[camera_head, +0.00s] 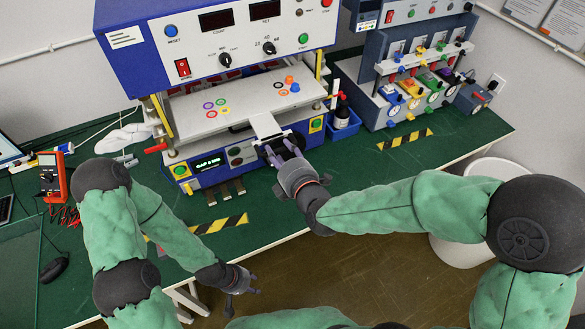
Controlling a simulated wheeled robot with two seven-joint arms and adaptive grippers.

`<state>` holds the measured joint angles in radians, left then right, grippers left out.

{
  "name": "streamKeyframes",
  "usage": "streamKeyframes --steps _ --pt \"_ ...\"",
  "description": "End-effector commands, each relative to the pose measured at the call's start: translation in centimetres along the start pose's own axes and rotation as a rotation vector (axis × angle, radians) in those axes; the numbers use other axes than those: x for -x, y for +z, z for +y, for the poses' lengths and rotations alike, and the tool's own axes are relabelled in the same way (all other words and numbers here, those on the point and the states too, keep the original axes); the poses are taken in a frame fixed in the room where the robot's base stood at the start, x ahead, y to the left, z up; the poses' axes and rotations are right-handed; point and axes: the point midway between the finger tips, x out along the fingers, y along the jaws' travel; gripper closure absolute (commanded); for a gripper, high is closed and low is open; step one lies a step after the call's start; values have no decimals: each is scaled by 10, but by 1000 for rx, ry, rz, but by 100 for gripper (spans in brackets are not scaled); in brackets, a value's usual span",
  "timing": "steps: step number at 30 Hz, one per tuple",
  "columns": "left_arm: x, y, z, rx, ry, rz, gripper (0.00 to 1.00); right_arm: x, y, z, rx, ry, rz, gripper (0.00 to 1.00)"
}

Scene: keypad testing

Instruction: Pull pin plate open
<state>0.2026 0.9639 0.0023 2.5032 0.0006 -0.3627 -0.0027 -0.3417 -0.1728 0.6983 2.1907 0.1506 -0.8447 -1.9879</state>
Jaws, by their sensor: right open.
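The pin plate (190,110) is a pale grey plate with coloured rings and pegs, inside the blue and white testing machine (225,40). A white tab (266,126) sticks out from its front edge. My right gripper (280,150) is open at the machine's front, just below the tab. Its fingers point at the machine; I cannot tell whether they touch anything, and they partly hide the front there. My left gripper (245,284) hangs low in front of the table edge, away from the machine; its finger opening is too small to read.
A second machine (400,85) with coloured clamps stands on the right of the green table (450,140). A blue bin (345,122) sits between the machines. A white bin (460,250) stands on the floor.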

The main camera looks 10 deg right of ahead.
Motion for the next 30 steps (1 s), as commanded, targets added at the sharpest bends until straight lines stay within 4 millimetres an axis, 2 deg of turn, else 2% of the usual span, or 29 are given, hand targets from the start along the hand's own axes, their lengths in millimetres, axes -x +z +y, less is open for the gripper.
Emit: streamKeyframes --steps 6,15,21,30 --pt "0 0 0 0 0 0 60 37 0 0 -1 2 0 56" --pt "0 0 0 0 0 0 60 79 0 1 0 2 1 56" --pt "0 0 0 0 0 0 60 94 0 0 -1 0 0 56" --pt "0 0 0 0 0 0 60 97 0 -1 -1 -1 0 56"
